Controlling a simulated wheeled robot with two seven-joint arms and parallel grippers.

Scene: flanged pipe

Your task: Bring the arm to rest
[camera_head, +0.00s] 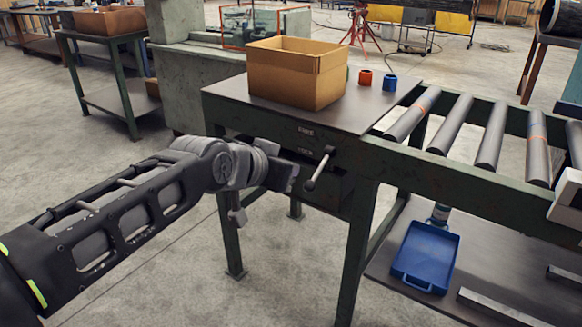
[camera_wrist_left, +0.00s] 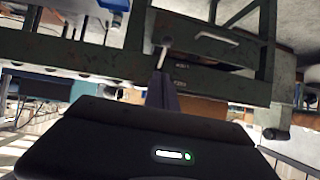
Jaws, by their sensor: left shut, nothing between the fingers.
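My left arm reaches in from the left in the head view. Its gripper (camera_head: 288,176) is shut and empty, in front of the green workbench (camera_head: 270,113) at drawer height. A bar handle (camera_head: 319,169) sticks out from the bench front just right of the gripper; in this view they look close but apart. In the left wrist view the shut fingers (camera_wrist_left: 160,92) point towards a pale handle end (camera_wrist_left: 163,52). I cannot tell there whether they touch it. The right gripper is not in view.
An open cardboard box (camera_head: 297,75), an orange cup (camera_head: 365,77) and a blue cup (camera_head: 390,82) stand on the bench. A roller conveyor (camera_head: 490,135) adjoins at right. A blue tray (camera_head: 426,257) lies on the lower shelf. The floor left of the bench is clear.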

